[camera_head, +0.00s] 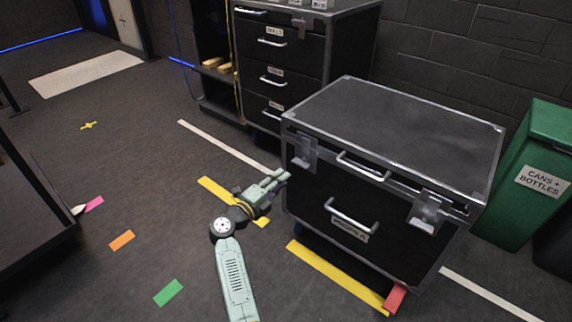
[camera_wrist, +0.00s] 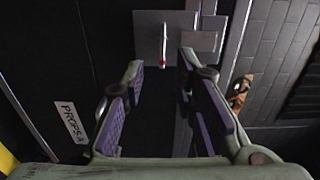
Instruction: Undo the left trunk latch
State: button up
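The black trunk (camera_head: 395,125) with silver edges stands closed on the floor in the head view. Its left latch (camera_head: 302,152) is a grey metal plate near the front left corner. The right latch (camera_head: 427,213) is on the same front face. My gripper (camera_head: 284,177) is just left of and below the left latch. In the wrist view my gripper (camera_wrist: 160,68) is open, with purple pads and nothing between the fingers. The latch plate (camera_wrist: 152,32) lies ahead of the fingertips, with a small red-tipped part at its lower edge. Contact is not clear.
Two metal handles, including the front handle (camera_head: 351,215), sit between the latches. A black drawer cabinet (camera_head: 290,60) stands behind the trunk, and a green bin (camera_head: 550,150) stands right of it. Floor left of my arm is open, with coloured tape marks.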

aim_at(298, 165)
jog(key=x, duration=1)
jog(key=shift+w+d+r+b, duration=0.15)
jog(key=shift+w+d+b, duration=0.05)
jog(key=shift+b, duration=0.1)
jog(key=shift+c, duration=0.6)
grip_shut()
